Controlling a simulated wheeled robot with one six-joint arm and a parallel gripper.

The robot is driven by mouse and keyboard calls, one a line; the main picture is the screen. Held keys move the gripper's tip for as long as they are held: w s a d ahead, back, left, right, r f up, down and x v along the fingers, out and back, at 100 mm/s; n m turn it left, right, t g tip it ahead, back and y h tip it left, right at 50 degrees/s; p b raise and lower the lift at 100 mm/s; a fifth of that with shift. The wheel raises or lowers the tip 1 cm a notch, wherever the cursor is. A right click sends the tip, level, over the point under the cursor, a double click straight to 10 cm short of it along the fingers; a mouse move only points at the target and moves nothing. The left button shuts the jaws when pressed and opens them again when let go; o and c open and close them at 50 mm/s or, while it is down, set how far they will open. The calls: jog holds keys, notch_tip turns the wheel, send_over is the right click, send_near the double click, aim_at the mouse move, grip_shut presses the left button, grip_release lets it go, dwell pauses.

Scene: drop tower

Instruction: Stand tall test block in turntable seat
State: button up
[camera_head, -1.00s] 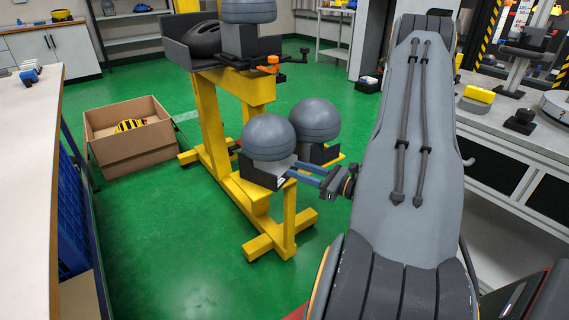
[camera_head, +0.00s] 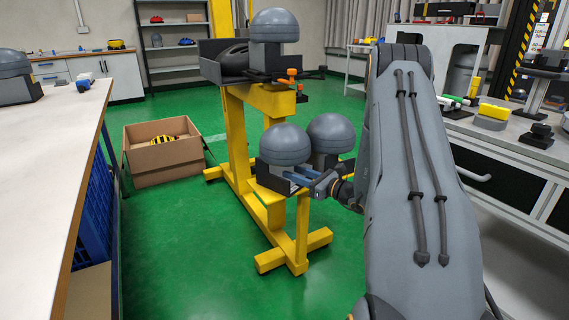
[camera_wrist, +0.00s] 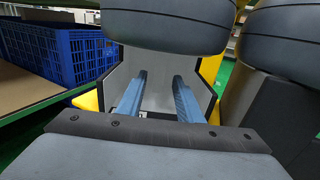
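Two grey dome-topped blocks stand on the lower part of the yellow stand, a nearer one (camera_head: 284,145) and one behind it (camera_head: 331,134). Another dome-topped block (camera_head: 275,27) stands higher on the stand. I cannot tell which is the tall test block. My gripper (camera_head: 291,173) is at the nearer lower block, below its dome. In the wrist view my gripper's blue fingers (camera_wrist: 160,76) are apart, with the dome (camera_wrist: 180,22) overhead and a pale surface between and behind them. Contact is unclear. I cannot identify the turntable seat; a round grey edge (camera_head: 566,122) shows at the far right.
A long table (camera_head: 60,150) at left carries another domed block (camera_head: 14,78). A cardboard box (camera_head: 165,163) sits on the green floor left of the stand's yellow frame (camera_head: 238,135). A workbench at right holds a yellow item (camera_head: 493,111) and a black fixture (camera_head: 538,134).

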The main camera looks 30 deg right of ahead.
aim_at(284, 168)
jog(key=x, duration=0.2)
jog(key=b+x, duration=0.1)
jog(key=x, duration=0.1)
jog(key=shift+w+a+r, duration=0.2)
jog(key=shift+w+a, duration=0.05)
jog(key=shift+w, duration=0.1)
grip_shut()
dwell(1.0)
jog(key=shift+r, duration=0.1)
